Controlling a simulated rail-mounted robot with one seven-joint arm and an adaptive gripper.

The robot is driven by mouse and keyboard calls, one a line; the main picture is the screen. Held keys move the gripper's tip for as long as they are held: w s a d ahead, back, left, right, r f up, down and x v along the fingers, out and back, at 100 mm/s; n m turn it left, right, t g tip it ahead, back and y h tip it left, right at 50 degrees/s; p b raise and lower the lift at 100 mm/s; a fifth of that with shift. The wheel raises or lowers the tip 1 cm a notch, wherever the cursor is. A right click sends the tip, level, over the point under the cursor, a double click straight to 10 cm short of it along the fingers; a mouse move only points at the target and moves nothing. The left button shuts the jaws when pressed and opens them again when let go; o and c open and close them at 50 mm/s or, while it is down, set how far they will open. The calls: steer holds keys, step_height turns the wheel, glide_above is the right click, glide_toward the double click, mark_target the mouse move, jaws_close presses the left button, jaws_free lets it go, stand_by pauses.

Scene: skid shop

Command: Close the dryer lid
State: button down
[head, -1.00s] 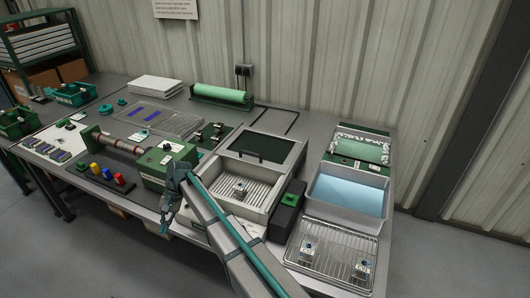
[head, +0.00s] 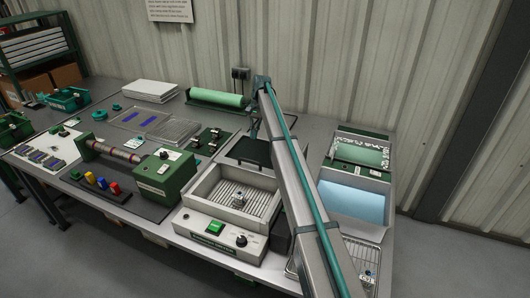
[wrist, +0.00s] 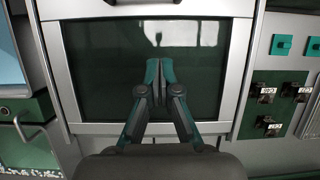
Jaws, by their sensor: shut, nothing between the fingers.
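The dryer (head: 208,228) is a light grey box with a slatted floor and a front panel with a green button and a knob. Its lid (head: 249,151) has a grey frame and dark window; it stands open, leaning up at the box's back edge. A small metal piece (head: 238,198) sits on the slats. In the wrist view the lid (wrist: 90,80) fills the middle, with a dark handle (wrist: 142,2) cut off at the top edge. My gripper (wrist: 160,63) is shut and empty in front of the lid's window; I cannot tell whether it touches. My arm partly hides the lid in the head view.
Right of the dryer are a tray of blue liquid (head: 352,204), a wire rack (head: 358,250) and a green roller unit (head: 362,152). A green machine (head: 165,177) stands to the left. A green roll (head: 218,98) lies near the wall behind.

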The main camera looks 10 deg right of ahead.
mark_target(252, 156)
steer(key=f, duration=0.2)
steer(key=s+f+p, duration=0.1)
steer(key=f, duration=0.2)
steer(key=f+p, duration=0.1)
steer(key=f, duration=0.1)
steer(key=shift+s+d+f, duration=0.25)
steer(key=shift+f, duration=0.1)
steer(key=s, duration=0.1)
steer(key=s+a+p, duration=0.1)
steer(key=s+p, duration=0.1)
steer(key=shift+s+a+f, duration=0.15)
steer(key=shift+a+f, duration=0.15)
steer(key=shift+a, duration=0.1)
steer(key=shift+s+a+f, duration=0.1)
steer(key=shift+f, duration=0.05)
